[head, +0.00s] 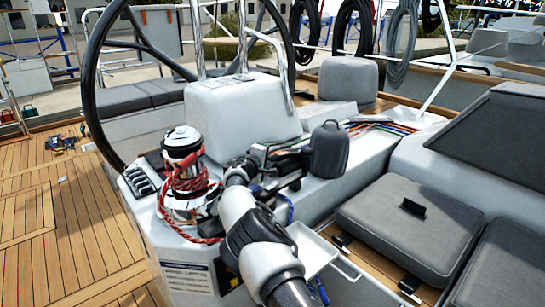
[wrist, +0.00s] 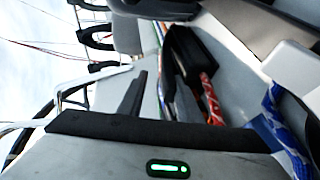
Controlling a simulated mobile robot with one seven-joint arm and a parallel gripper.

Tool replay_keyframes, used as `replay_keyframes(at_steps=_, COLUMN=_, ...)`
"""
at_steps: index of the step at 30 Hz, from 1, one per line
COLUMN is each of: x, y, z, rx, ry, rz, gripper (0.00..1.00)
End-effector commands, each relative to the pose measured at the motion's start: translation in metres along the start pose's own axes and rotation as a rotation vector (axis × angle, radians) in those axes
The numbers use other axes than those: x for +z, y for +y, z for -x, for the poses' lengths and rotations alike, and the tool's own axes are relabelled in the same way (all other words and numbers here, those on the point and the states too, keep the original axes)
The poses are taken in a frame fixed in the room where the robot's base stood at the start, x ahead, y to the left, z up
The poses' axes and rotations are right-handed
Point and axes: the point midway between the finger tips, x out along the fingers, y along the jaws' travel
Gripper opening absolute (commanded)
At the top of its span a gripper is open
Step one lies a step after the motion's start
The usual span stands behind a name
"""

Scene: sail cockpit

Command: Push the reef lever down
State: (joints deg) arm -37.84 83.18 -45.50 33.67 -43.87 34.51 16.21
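My arm reaches up from the bottom middle of the head view to my gripper (head: 268,178), beside the dark fittings on the white console. The fingers are small and partly blocked there. In the wrist view my gripper (wrist: 153,98) shows two dark fingers apart, with pale surface between them and nothing held. A black lever-like part (wrist: 192,55) with a red rope under it lies just right of the fingers. It may be the reef lever; no label is readable. In the head view dark lever parts (head: 290,152) show beside the gripper. I cannot tell whether finger and lever touch.
A chrome winch (head: 183,150) wound with red rope stands left of my arm. A black pouch-like block (head: 328,150) stands to the right. Coloured lines (head: 375,125) run along the console top. The steering wheel (head: 92,70) rises behind. A grey seat cushion (head: 405,230) lies right.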

Motion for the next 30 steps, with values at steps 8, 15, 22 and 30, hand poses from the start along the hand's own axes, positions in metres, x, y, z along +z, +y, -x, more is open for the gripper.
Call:
replay_keyframes(at_steps=8, x=-0.004, y=0.002, z=0.016, rx=0.001, ry=0.004, rz=0.004, gripper=0.31)
replay_keyframes(at_steps=15, x=-0.003, y=0.003, z=0.058, rx=0.001, ry=0.004, rz=0.004, gripper=0.31)
replay_keyframes(at_steps=22, x=-0.002, y=0.002, z=0.114, rx=0.000, ry=0.003, rz=0.002, gripper=0.31)
replay_keyframes(at_steps=30, x=-0.001, y=0.001, z=0.162, rx=0.000, ry=0.001, rz=0.001, gripper=0.31)
